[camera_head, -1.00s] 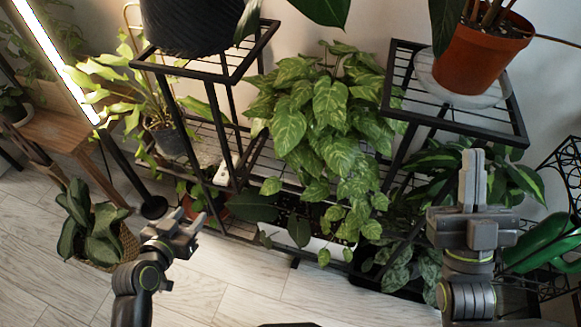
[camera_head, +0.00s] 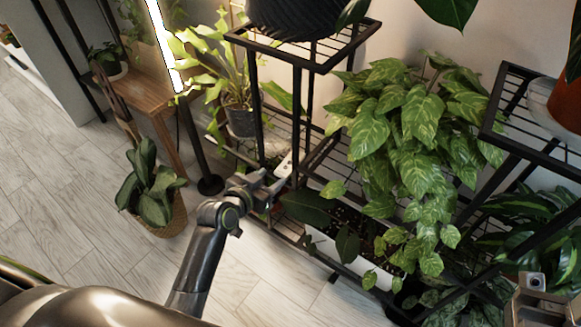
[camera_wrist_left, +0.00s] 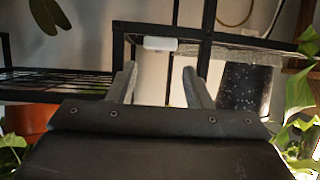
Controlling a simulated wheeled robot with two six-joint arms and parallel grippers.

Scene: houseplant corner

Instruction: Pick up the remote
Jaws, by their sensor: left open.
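The remote, a small white bar with dark spots (camera_head: 285,166), lies at the edge of a lower shelf of the black plant stand, below the dark pot. In the left wrist view it is a white strip (camera_wrist_left: 160,44) at the shelf edge, ahead of the fingers and roughly between them. My left gripper (camera_head: 274,180) is open and just in front of the remote, apparently not touching it. Its spread fingers also show in the left wrist view (camera_wrist_left: 160,72), with nothing between them. My right gripper (camera_head: 538,290) is partly cut off at the lower right.
The stand's black posts (camera_head: 254,110) rise close to the remote. A fern pot (camera_head: 242,120) is beside it on the left. A leafy variegated plant (camera_head: 410,120) fills the right. A basket plant (camera_head: 158,212) stands on the floor. The wooden floor (camera_head: 90,235) is clear at left.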

